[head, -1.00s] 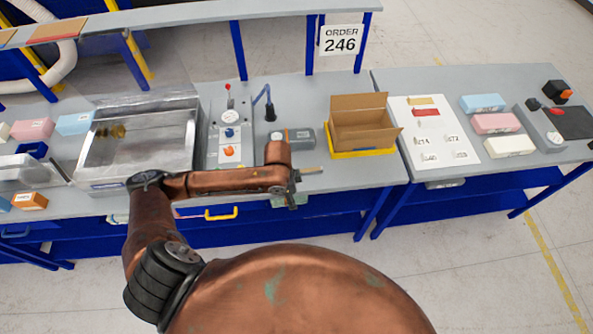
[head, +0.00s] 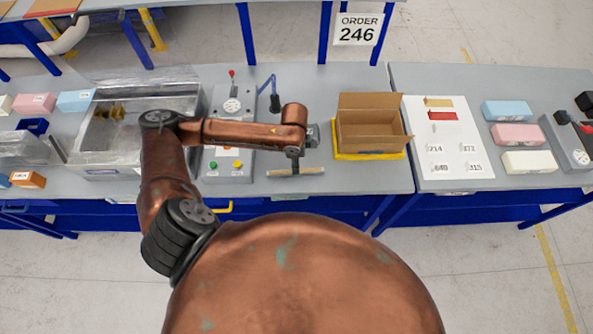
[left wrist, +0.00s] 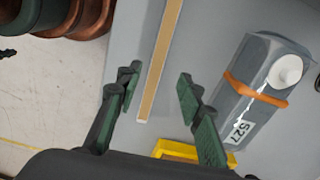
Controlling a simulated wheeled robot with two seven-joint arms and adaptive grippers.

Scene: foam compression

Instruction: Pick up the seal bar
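The seal bar, a long thin tan strip with a pale edge, lies near the front edge of the grey bench (head: 360,181) in the head view (head: 312,171). In the left wrist view the seal bar (left wrist: 163,55) runs lengthwise between my fingertips. My left gripper (left wrist: 158,82) is open, with a green-padded finger on either side of the bar and no visible grip on it. In the head view my left gripper (head: 295,166) hangs over the bar and hides its middle. My right gripper is in neither view.
A grey device with an orange band (left wrist: 257,90) lies close beside the right finger in the wrist view. An open cardboard box (head: 372,131) stands on a yellow tray (head: 370,156) to the right. A button panel (head: 226,168) and metal-walled chamber (head: 100,160) lie left.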

